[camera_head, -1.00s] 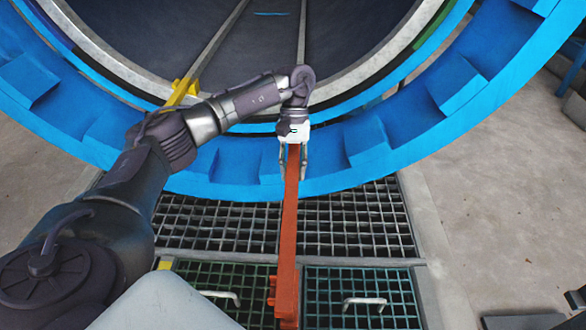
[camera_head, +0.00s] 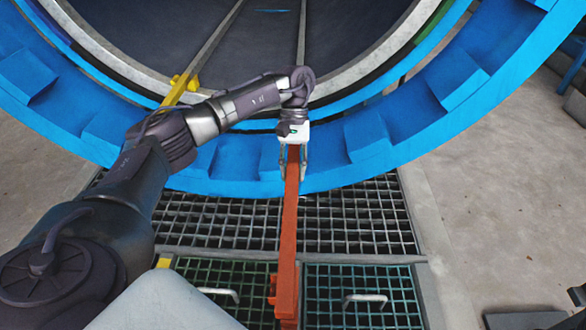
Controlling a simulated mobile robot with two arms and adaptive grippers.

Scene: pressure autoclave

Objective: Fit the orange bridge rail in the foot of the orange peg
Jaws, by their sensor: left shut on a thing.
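The orange bridge rail (camera_head: 289,225) is a long, narrow red-orange beam. It runs from my left gripper down to the bottom of the view, over the floor grating. My left gripper (camera_head: 293,165) is shut on the rail near its far end, in front of the blue ring's lower edge. A small bracket shows on the rail's left side near its near end. I cannot make out the orange peg or its foot. My right gripper is not in view.
The large blue autoclave ring (camera_head: 460,80) curves across the top, with two tracks inside. A yellow piece (camera_head: 180,90) sits on the left track. Grating panels (camera_head: 360,225) with handles (camera_head: 365,299) lie below. Concrete floor (camera_head: 500,200) is open at right.

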